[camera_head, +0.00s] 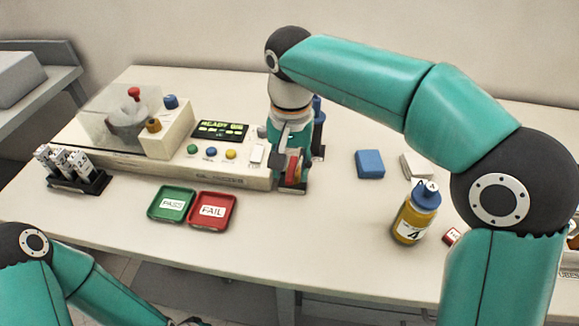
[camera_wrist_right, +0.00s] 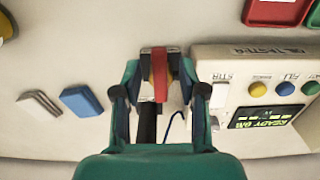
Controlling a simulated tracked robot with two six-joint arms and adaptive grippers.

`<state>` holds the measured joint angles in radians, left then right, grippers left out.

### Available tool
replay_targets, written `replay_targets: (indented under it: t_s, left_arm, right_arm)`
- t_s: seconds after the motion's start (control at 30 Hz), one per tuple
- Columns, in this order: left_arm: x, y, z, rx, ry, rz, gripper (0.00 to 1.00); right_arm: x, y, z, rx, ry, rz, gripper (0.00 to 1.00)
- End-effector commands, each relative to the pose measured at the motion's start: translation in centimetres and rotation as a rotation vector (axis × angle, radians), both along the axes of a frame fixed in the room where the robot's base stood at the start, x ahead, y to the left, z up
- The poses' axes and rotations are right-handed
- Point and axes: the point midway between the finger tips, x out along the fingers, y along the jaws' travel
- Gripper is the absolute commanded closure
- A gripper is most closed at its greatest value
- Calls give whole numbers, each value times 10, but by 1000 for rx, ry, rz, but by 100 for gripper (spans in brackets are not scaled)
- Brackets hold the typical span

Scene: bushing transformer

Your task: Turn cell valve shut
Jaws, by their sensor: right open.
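A red valve lever (camera_wrist_right: 160,78) stands by the right end of the white tester (camera_head: 228,174), and its red also shows in the head view (camera_head: 293,167). My right gripper (camera_head: 291,182) is over it, fingers pointing down. In the right wrist view the open fingers (camera_wrist_right: 160,62) stand on either side of the lever. Whether they touch it I cannot tell. The arm and gripper hide much of the valve in the head view. My left arm is at the lower left; only a dark bit of its gripper (camera_head: 185,321) shows at the bottom edge.
A green PASS tray (camera_head: 172,204) and red FAIL tray (camera_head: 212,211) lie before the tester. A blue block (camera_head: 370,164) and amber bottle (camera_head: 415,215) are to the right. The front middle table is clear.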

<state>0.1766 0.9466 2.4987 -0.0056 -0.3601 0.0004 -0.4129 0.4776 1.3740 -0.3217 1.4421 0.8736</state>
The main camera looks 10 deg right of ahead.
Motion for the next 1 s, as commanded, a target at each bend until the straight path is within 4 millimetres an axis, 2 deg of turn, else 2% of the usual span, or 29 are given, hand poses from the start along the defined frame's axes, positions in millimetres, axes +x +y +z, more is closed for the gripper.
replay_targets:
  t_s: [0.2,0.27,0.47,0.6,1.0]
  left_arm:
    - [0,0,0,0,0,0,60]
    - [0,0,0,0,0,0,60]
    - [0,0,0,0,0,0,60]
    - [0,0,0,0,1,0,60]
    - [0,0,6,0,0,0,60]
  right_arm:
    - [0,0,0,0,0,0,58]
    - [0,0,0,0,0,0,67]
    - [0,0,0,0,0,0,100]
    - [0,4,0,0,0,-1,100]
    - [-1,-2,2,1,-1,74,100]
